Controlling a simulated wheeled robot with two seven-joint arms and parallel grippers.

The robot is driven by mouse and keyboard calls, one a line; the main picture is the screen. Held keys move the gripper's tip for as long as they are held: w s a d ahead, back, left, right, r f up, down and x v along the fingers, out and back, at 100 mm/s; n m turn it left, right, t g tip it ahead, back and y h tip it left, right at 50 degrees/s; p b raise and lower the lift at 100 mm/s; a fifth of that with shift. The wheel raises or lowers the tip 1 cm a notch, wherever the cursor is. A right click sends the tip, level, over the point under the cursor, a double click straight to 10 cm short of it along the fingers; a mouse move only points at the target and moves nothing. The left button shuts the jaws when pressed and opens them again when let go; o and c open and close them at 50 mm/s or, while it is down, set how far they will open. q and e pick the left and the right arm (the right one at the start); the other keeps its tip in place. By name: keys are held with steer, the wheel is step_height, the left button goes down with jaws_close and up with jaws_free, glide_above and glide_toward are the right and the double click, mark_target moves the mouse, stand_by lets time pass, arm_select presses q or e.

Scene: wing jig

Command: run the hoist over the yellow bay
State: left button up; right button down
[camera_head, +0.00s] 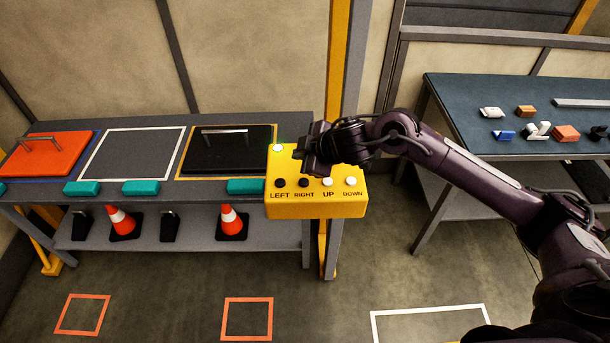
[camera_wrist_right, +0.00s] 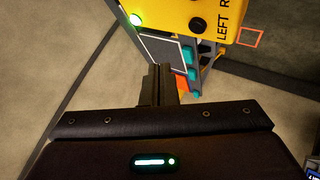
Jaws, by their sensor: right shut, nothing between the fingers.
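A yellow control box (camera_head: 316,206) has black LEFT (camera_head: 280,183) and RIGHT (camera_head: 303,183) buttons and white UP (camera_head: 327,182) and DOWN (camera_head: 351,181) buttons. A small lamp (camera_wrist_right: 136,19) at its corner glows green in the right wrist view. My right gripper (camera_head: 300,150) is shut and empty, over the box's upper part in the head view; contact cannot be told. Its closed fingers also show in the wrist view (camera_wrist_right: 157,85). The yellow-outlined bay (camera_head: 268,172) holds a black panel with a handle (camera_head: 225,154). The hoist itself and my left gripper are not in view.
The bench also has an empty white-outlined bay (camera_head: 130,153) and a red panel (camera_head: 45,154) on a blue-edged bay. Teal blocks line its front edge. Traffic cones (camera_head: 120,221) stand on the shelf below. A second table (camera_head: 530,90) at right holds small parts.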

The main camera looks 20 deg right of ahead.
mark_target(307, 183)
steer(key=shift+w+d+r, duration=0.25)
steer(key=shift+d+r, duration=0.25)
steer(key=shift+d, duration=0.35)
step_height(307, 183, down, 8)
steer(key=b, duration=0.7)
steer(key=shift+b, duration=0.4)
steer(key=shift+f, duration=0.4)
stand_by(0.8)
steer(key=shift+f+b, duration=0.35)
steer(key=shift+f, duration=0.05)
